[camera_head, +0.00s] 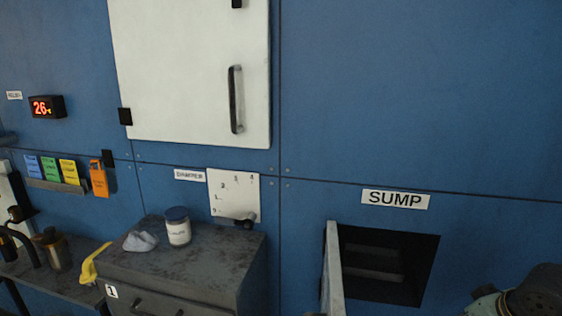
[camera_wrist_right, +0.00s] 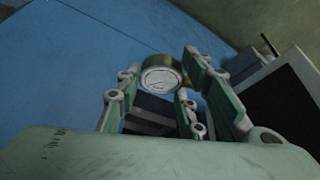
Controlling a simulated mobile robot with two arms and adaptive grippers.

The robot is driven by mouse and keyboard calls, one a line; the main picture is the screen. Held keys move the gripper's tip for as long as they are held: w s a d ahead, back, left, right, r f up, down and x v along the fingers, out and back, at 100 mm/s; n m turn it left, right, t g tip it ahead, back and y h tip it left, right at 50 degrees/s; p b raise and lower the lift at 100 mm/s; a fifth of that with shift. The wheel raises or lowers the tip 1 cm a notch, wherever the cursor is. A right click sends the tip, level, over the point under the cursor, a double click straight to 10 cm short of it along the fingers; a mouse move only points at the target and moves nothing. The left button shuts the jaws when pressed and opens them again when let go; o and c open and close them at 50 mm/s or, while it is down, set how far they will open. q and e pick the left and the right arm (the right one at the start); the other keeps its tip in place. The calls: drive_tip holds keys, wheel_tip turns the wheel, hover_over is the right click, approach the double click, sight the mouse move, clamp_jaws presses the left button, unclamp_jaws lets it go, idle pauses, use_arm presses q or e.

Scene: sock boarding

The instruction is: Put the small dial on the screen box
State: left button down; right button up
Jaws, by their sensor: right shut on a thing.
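In the right wrist view, the small dial (camera_wrist_right: 161,78) is a round gauge with a pale face and a brass-coloured rim. My right gripper (camera_wrist_right: 163,68) is shut on it, with the dial between its green and grey fingertips. A pale box with a large dark face (camera_wrist_right: 285,88) stands at the right of that view, apart from the dial; it may be the screen box, but I cannot tell for sure. In the head view, a green and black part of my right arm shows at the lower right corner, and the dial is not visible. My left gripper is not in view.
The head view shows a blue wall with a dark SUMP opening (camera_head: 385,268) and its open flap (camera_head: 333,272). A grey cabinet (camera_head: 215,262) bears a blue-lidded jar (camera_head: 177,228) and a grey cloth (camera_head: 140,241). A red-digit display (camera_head: 46,107) hangs left.

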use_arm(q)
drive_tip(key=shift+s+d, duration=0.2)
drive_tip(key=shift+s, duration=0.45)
use_arm(e)
drive_tip(key=s+a+r+m, duration=0.1)
drive_tip(key=s+a+r, duration=0.1)
drive_tip(key=a, duration=0.7)
drive_tip(key=s+a+r+m+h, duration=0.1)
drive_tip(key=a+r, duration=0.3)
drive_tip(key=a, duration=0.6)
drive_tip(key=shift+s+r, duration=0.15)
drive_tip(key=shift+s, duration=0.6)
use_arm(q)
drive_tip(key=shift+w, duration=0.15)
